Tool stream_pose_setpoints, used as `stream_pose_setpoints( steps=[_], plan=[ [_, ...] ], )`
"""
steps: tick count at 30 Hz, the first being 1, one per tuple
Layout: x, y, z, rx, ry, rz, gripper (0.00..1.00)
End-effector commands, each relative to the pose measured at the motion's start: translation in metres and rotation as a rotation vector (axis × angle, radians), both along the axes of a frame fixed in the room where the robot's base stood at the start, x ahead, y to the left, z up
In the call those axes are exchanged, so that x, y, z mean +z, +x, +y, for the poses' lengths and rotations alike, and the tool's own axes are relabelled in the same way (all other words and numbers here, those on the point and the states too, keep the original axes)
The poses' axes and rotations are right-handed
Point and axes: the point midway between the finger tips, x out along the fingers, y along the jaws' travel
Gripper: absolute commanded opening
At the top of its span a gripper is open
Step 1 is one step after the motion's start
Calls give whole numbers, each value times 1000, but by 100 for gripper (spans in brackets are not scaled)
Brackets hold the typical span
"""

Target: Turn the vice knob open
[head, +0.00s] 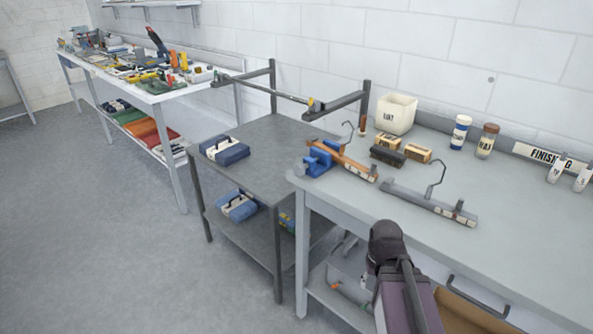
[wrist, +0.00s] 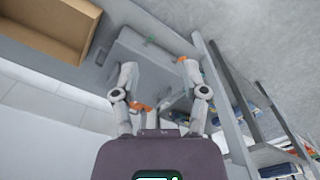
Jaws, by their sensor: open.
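The blue vice (head: 318,158) is fixed at the near left corner of the grey workbench (head: 520,235). A long brown wooden bar (head: 352,167) with a metal hook lies at the vice; I cannot tell whether it is clamped. The vice knob is too small to make out. My gripper (wrist: 158,72) is open and empty in the wrist view, its two fingers spread. It points toward the lower shelf area below the benchtop, away from the vice. In the head view, my arm rises at the bench's front edge, right of and nearer than the vice; the fingers are not clearly visible there.
A grey bar with a hook (head: 430,203) lies on the bench, with small blocks (head: 387,155), a white bin (head: 396,113) and bottles (head: 486,141) behind. A grey cart (head: 262,160) adjoins at left.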

Motion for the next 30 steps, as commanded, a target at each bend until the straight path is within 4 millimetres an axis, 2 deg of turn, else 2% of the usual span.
stream_pose_setpoints(
  steps=[1,2,5,6,14,20,26,30],
  plan=[
    [0,0,0,0,0,0,57],
    [0,0,0,0,0,0,63],
    [0,1,0,-2,-4,0,93],
    [0,1,1,-4,-8,-1,95],
    [1,18,5,-64,-116,-25,95],
    [8,46,20,-158,-292,-105,95],
    [26,79,47,-264,-476,-268,95],
    [44,102,72,-332,-577,-421,95]
  ],
)
